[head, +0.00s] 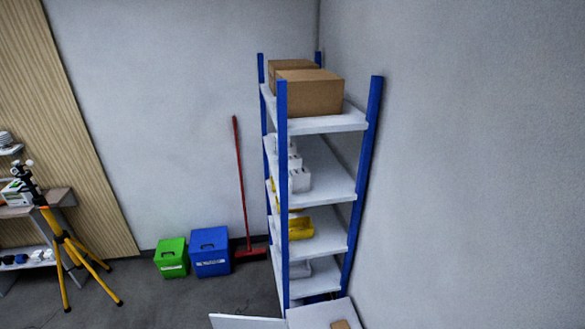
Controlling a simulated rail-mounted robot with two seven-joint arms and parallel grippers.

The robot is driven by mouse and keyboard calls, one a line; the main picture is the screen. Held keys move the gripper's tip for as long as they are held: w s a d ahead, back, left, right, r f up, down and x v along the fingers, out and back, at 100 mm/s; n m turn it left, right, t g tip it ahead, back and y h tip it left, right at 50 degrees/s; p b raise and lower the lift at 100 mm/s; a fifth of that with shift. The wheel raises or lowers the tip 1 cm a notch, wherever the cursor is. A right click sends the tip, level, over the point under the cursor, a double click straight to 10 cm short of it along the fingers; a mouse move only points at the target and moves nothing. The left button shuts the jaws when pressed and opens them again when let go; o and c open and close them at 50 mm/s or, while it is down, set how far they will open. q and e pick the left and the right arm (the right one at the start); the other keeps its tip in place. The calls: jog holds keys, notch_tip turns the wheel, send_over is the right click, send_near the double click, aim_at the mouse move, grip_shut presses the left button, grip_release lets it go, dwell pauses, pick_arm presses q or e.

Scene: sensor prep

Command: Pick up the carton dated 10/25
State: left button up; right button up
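No date can be read on any box here, so I cannot tell which is the carton dated 10/25. A large brown cardboard box (312,95) sits on the top shelf of the blue and white rack (371,110). A second brown box (291,65) stands behind it, partly hidden. Several small white boxes (299,180) are stacked on the shelf below, partly hidden by the blue front post. Neither of my grippers is in view.
Yellow items (300,229) lie on a lower shelf. A white panel (322,313) and a small brown item (340,324) show at the bottom edge. Green (171,259) and blue bins (210,253), a red broom (241,190) and a yellow tripod (65,245) stand left.

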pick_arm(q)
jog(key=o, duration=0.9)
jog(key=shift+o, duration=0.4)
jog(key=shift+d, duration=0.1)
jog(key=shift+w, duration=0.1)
